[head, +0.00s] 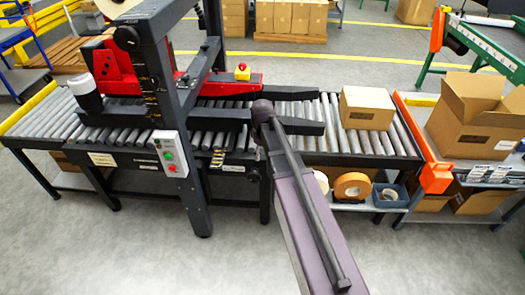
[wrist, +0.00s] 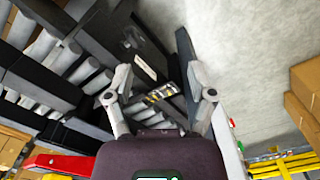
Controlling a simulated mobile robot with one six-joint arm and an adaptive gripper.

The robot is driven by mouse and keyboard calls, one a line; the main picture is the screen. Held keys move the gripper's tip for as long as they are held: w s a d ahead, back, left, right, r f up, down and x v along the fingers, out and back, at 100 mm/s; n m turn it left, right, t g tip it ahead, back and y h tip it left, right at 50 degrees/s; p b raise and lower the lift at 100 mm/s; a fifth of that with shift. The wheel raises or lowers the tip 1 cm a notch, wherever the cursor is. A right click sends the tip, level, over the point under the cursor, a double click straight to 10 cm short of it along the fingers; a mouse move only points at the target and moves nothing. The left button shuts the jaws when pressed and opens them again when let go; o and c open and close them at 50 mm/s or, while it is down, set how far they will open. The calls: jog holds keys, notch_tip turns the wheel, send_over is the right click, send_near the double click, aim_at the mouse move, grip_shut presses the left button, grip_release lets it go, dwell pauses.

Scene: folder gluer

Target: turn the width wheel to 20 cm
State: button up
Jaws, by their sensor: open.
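My gripper (wrist: 162,96) is open in the wrist view, its two grey fingers spread apart with nothing between them. Beyond the fingertips is a small yellow-and-black marked strip (wrist: 160,92) on the dark machine frame. A similar marked strip (head: 217,158) shows on the machine's front side in the head view, left of my arm. I cannot make out the width wheel or its reading in either view. In the head view my arm reaches to the machine's front, and my gripper cannot be made out there.
The roller conveyor (head: 45,120) runs across the head view, with a closed carton (head: 367,107) on it. A control box (head: 172,153) with red and green buttons hangs on the front post. An open carton (head: 480,115) stands at right. The floor in front is clear.

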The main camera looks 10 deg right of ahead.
jog(key=shift+s, duration=0.1)
jog(key=s+a+m, duration=0.1)
jog(key=s+m, duration=0.6)
jog(key=s, duration=0.8)
jog(key=shift+m, duration=0.4)
jog(key=shift+c, duration=1)
jog(key=shift+d, duration=0.15)
